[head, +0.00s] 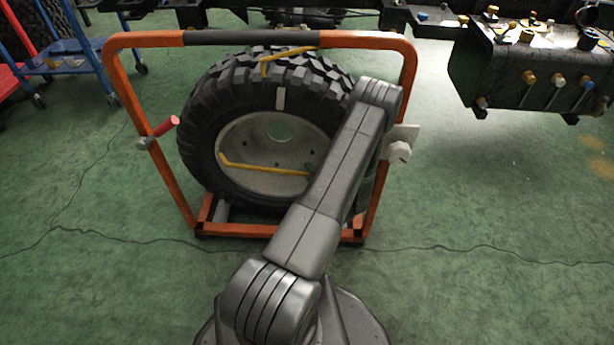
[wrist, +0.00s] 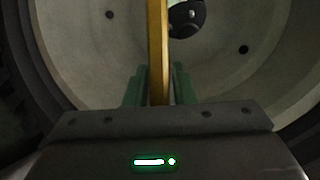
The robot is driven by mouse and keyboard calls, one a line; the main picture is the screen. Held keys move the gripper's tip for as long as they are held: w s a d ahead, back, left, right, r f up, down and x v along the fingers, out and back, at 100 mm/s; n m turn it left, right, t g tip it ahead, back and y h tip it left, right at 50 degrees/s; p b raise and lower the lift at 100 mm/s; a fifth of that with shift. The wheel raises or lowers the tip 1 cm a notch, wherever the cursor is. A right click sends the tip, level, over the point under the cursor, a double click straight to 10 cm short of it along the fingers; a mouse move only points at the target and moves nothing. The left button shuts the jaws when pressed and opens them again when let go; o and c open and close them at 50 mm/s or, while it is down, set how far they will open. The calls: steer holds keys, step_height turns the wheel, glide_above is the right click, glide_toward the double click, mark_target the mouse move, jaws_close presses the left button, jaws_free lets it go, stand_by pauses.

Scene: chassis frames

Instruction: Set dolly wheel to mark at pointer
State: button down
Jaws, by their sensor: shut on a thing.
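The wheel (head: 192,130), a chunky black tyre on a pale rim, stands upright in the orange dolly frame (head: 168,178). A white mark (head: 281,98) is on the upper tyre sidewall. The yellow pointer (head: 288,54) reaches in from the top bar, and its bent tip is left of and above the mark. A yellow bar (head: 255,169) lies across the lower rim. In the wrist view my gripper (wrist: 157,85) has its green fingers on both sides of the yellow bar (wrist: 157,40), shut on it. In the head view my arm mostly hides the gripper.
A red-handled crank (head: 163,129) sticks out at the frame's left, and a pale knob (head: 400,151) at its right. A truck chassis with a tank (head: 530,75) is at upper right. A blue cart (head: 75,60) stands at upper left.

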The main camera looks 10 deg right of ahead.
steer(key=shift+d+r+n, duration=0.15)
steer(key=shift+r+n, duration=0.25)
steer(key=shift+r, duration=0.3)
steer(key=shift+f, duration=0.1)
steer(key=c, duration=1.3)
jaws_free()
steer(key=shift+o, duration=0.2)
steer(key=shift+s, duration=0.1)
steer(key=p+v, duration=0.2)
steer(key=v, duration=1.1)
steer(key=shift+s+p, duration=0.35)
steer(key=shift+p, duration=0.05)
